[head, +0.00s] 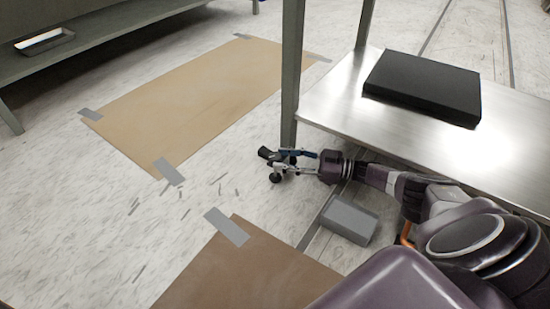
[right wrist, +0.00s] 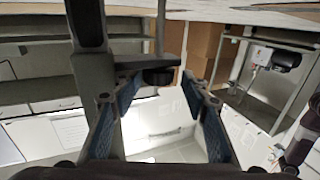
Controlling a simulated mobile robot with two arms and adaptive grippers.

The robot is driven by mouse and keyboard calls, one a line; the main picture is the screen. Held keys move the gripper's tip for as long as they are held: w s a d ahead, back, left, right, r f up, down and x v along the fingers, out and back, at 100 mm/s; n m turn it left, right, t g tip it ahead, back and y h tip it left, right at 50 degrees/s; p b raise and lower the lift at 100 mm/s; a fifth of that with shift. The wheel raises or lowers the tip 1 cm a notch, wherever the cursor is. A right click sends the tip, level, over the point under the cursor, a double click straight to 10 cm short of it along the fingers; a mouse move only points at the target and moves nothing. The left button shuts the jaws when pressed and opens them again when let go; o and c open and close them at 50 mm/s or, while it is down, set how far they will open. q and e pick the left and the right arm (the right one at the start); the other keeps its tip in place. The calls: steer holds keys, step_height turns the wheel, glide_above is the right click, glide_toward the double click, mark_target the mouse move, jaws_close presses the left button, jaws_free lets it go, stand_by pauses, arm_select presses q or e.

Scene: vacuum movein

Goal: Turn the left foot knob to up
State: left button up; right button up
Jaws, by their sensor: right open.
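The steel table's near leg (head: 291,80) stands beside my right gripper (head: 283,161). A small black knob (right wrist: 158,76) shows in the right wrist view on a dark grey bar, between the two blue-padded fingers. The fingers are apart, and a gap shows on both sides of the knob. In the head view a small black part (head: 268,153) sits by the gripper's tips. The gripper partly hides the leg's foot, and the knob's turn position is unclear. My left gripper is not in view.
The table's low metal shelf (head: 480,160) carries a flat black box (head: 424,86) above my right forearm. A grey block (head: 348,219) lies on the floor under it. Taped brown sheets (head: 200,100) cover parts of the floor. A bench (head: 100,35) stands at the upper left.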

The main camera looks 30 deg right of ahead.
mark_target(282, 159)
steer(key=v, duration=0.5)
